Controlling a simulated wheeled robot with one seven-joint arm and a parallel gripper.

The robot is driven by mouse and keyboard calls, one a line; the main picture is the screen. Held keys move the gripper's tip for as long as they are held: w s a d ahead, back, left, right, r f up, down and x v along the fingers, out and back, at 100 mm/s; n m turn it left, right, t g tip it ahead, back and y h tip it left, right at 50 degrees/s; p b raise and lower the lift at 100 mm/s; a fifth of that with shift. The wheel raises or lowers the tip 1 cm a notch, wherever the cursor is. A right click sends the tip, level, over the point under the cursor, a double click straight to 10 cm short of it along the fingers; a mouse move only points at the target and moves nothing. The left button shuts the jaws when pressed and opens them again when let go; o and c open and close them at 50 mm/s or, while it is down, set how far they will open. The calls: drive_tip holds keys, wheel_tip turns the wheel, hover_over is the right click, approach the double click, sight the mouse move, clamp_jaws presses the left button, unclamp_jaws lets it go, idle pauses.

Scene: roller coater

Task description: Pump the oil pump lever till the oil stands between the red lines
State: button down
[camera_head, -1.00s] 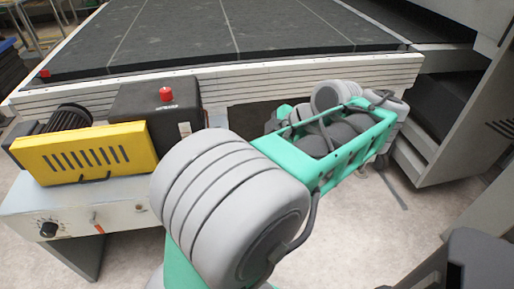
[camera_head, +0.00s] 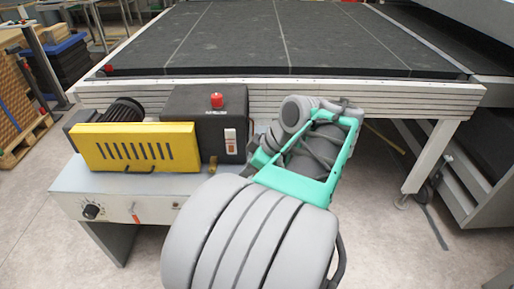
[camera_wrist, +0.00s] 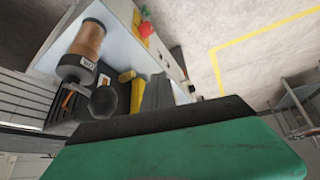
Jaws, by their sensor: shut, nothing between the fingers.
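In the wrist view a clear cylinder with amber-brown contents (camera_wrist: 88,40) stands on the pale machine top, with a dark collar and a small white label. Its red lines and the oil level cannot be made out. A dark round knob (camera_wrist: 103,101), possibly the lever's end, shows below the cylinder. In the head view the cylinder and lever do not show; my arm covers that area. My gripper (camera_head: 258,160) is shut, largely hidden beside my wrist, right of the black box. I cannot tell whether it touches anything.
The pale bench (camera_head: 70,178) carries a yellow slotted cover (camera_head: 180,147), a dark ribbed motor (camera_head: 122,110) and a black box (camera_head: 235,103) with a red button (camera_head: 217,101). Behind lies the wide dark conveyor bed (camera_head: 320,45). Floor is clear at the right front.

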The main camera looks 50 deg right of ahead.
drive_tip(key=w+a+f+m+g, duration=0.1)
drive_tip(key=w+a+f, duration=0.2)
drive_tip(key=a, duration=0.4)
drive_tip(key=w+a+f+m+g, duration=0.1)
drive_tip(key=w+a+f+g, duration=0.1)
drive_tip(key=a, duration=0.5)
drive_tip(key=s+a+f+m+g+h, duration=0.1)
drive_tip(key=s+a+f, duration=0.3)
drive_tip(key=a, duration=0.5)
drive_tip(key=shift+f+m+h, duration=0.15)
drive_tip(key=shift+m+h, duration=0.15)
drive_tip(key=shift+m, duration=0.4)
drive_tip(key=shift+a, duration=0.2)
